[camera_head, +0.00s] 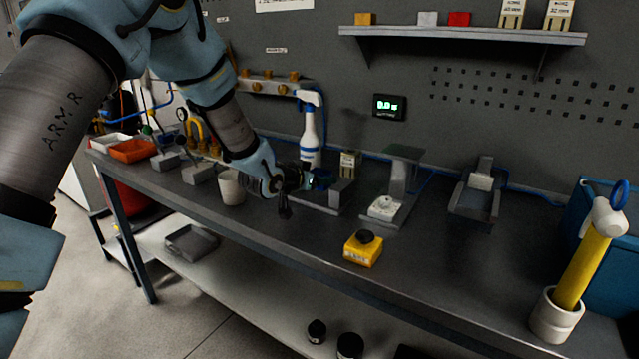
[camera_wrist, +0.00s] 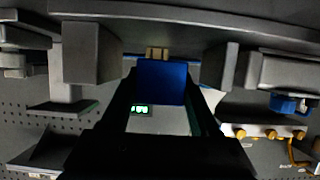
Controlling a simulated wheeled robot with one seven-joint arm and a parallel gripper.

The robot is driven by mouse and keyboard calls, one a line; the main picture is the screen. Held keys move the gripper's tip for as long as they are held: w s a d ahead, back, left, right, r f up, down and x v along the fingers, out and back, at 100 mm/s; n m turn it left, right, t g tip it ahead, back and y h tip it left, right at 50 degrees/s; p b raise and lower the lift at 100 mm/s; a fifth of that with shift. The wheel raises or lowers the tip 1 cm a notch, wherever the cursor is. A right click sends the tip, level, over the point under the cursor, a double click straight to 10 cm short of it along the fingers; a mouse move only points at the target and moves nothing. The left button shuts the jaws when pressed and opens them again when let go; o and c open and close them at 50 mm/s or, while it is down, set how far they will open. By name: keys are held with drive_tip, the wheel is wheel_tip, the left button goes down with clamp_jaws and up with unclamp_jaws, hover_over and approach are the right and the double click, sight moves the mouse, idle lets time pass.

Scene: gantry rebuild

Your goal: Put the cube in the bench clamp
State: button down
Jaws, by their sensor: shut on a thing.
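A blue cube (camera_wrist: 162,82) is held between the dark fingers of my gripper (camera_wrist: 162,90) in the wrist view, which looks upside down. In the head view my gripper (camera_head: 303,180) is over the back half of the bench, with a little blue of the cube (camera_head: 322,179) showing at its tip. The bench clamp (camera_head: 341,192) has a grey upright block just right of the gripper. In the wrist view, grey jaw blocks show left (camera_wrist: 92,52) and right (camera_wrist: 220,66) of the cube, apart from it. My gripper hides part of the clamp.
A white cup (camera_head: 231,187) stands left of my gripper and a spray bottle (camera_head: 310,135) behind it. A grey stand (camera_head: 398,180) and another grey fixture (camera_head: 474,197) are to the right. A yellow block (camera_head: 362,250) sits at the front edge. Bare bench (camera_head: 430,255) lies right of it.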

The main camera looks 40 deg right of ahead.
drive_tip(key=shift+f, duration=1)
drive_tip(key=shift+f, duration=0.15)
drive_tip(key=shift+c, duration=2)
unclamp_jaws()
drive_tip(key=shift+a+r, duration=0.2)
drive_tip(key=shift+a, duration=0.05)
drive_tip(key=b+v, duration=0.3)
drive_tip(key=v, duration=0.8)
drive_tip(key=shift+a+r, duration=0.2)
